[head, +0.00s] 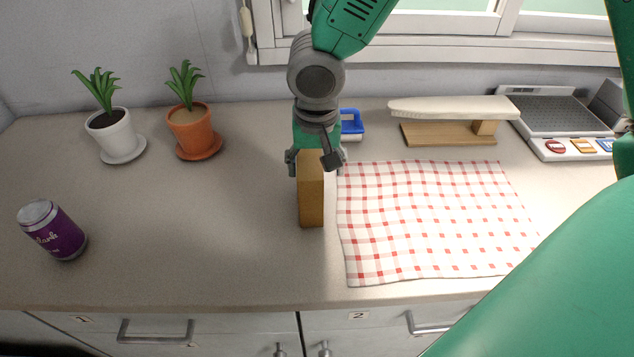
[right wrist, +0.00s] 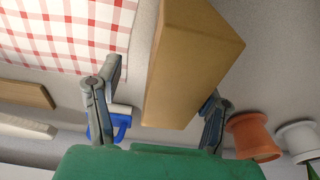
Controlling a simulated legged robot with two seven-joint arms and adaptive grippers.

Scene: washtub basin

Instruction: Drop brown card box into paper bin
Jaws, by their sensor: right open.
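The brown card box (head: 312,195) stands upright on the counter, left of the checked cloth. My right gripper (head: 318,160) is above and behind it, with its fingers at the box's back upper end. In the right wrist view, the box (right wrist: 190,65) is between the spread fingers of the gripper (right wrist: 163,88). A gap shows between the box and the left finger; the right finger is close to the box, and contact is unclear. No paper bin is in view. My left gripper is not in view.
Two potted plants (head: 112,130), (head: 190,128) stand at the back left. A checked cloth (head: 430,220), a small ironing board (head: 455,108), a blue item (head: 352,124) and a scale (head: 565,115) are to the right.

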